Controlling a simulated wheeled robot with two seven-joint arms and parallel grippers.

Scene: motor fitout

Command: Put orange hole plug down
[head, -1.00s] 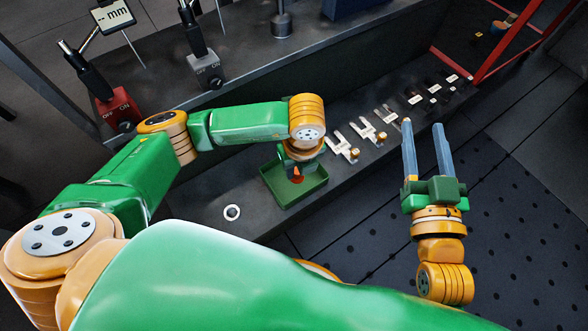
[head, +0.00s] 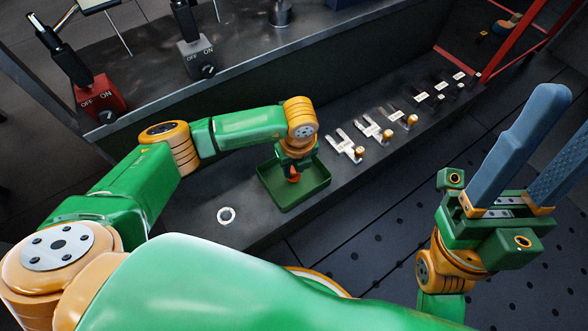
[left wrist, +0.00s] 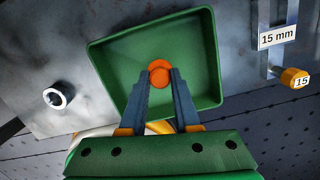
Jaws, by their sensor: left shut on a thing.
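The orange hole plug (head: 294,178) is pinched between the fingertips of my left gripper (head: 294,170). In the left wrist view the plug (left wrist: 159,69) shows as a round orange piece at the tips of the two fingers (left wrist: 160,84). It is over the inside of the shallow green tray (head: 315,195), which also fills the middle of the left wrist view (left wrist: 207,60). I cannot tell whether the plug touches the tray floor. My right gripper (head: 545,130) is open and empty at the right, away from the tray.
Several forked gauges with labels and orange knobs (head: 362,152) lie right of the tray. A red switch box (head: 100,100) and a grey one (head: 197,60) stand on the shelf behind.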

